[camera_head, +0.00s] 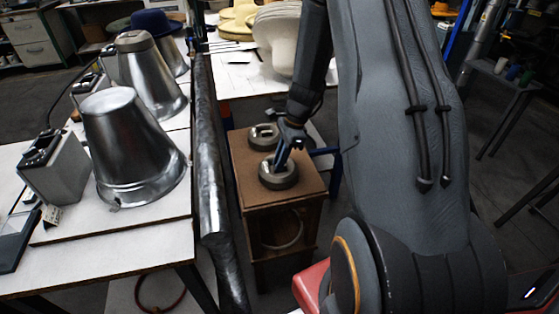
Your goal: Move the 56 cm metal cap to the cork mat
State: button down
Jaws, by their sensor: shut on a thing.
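Two round, dark grey metal caps with a light insert on top stand on a brown wooden cabinet (297,200) in the middle of the view. My gripper (281,164) points down at the nearer metal cap (279,179) and is shut on it. The cap looks level; I cannot tell whether it touches the cabinet top. The farther metal cap (263,136) sits behind it to the left. Any size marks on the caps are too small to read.
A white table (110,250) at left carries metal buckets (132,145), a grey box (62,172) and a blue hat (155,22). A dark pipe (209,170) runs between it and the cabinet. Pale hat shapes (276,42) stand on a white table behind.

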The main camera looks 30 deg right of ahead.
dwell(0.3)
jog(key=c, duration=1.6)
grip_release()
jog(key=shift+c, duration=0.2)
jog(key=shift+a+p+v, duration=0.2)
jog(key=shift+p+v, duration=1.3)
jog(key=shift+v, duration=0.35)
jog(key=shift+a+p+v, duration=0.25)
jog(key=shift+p+v, duration=1.2)
jog(key=shift+v, duration=0.4)
jog(key=shift+w+r, duration=0.1)
jog(key=shift+r, duration=0.05)
